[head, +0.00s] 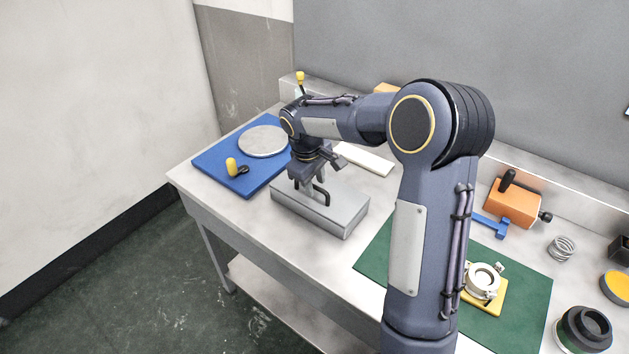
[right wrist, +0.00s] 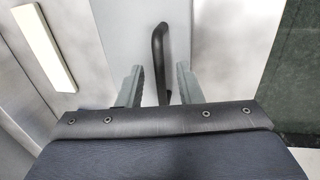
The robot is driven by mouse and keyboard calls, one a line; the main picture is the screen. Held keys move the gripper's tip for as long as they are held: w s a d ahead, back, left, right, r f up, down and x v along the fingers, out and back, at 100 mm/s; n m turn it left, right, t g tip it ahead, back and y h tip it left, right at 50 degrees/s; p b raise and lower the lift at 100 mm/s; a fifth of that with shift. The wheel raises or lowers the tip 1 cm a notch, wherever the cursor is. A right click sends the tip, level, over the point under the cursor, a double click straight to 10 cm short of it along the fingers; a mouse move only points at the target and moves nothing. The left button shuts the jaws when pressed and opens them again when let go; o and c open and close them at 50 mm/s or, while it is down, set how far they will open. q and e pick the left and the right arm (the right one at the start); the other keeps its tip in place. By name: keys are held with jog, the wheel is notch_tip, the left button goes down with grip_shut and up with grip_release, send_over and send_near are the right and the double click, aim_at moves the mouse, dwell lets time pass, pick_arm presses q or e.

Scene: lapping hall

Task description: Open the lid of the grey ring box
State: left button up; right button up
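The grey ring box (head: 342,222) stands on the bench, its lid lying flat and shut. A black bar handle (head: 323,194) rises from the lid; it also shows in the right wrist view (right wrist: 159,48). My right gripper (head: 306,186) points down over the box, its fingers low over the lid. In the right wrist view my right gripper (right wrist: 159,85) is open, with one finger on each side of the handle and a visible gap to both. The far part of the lid is partly hidden by the gripper. My left gripper is not in view.
A blue board (head: 233,183) with a grey disc (head: 262,141) and a yellow knob (head: 231,166) lies left of the box. A pale bar (head: 366,159) lies behind it. A green mat (head: 530,290) and an orange block (head: 512,205) are right. The bench's front edge is close to the box.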

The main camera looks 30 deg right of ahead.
grip_shut()
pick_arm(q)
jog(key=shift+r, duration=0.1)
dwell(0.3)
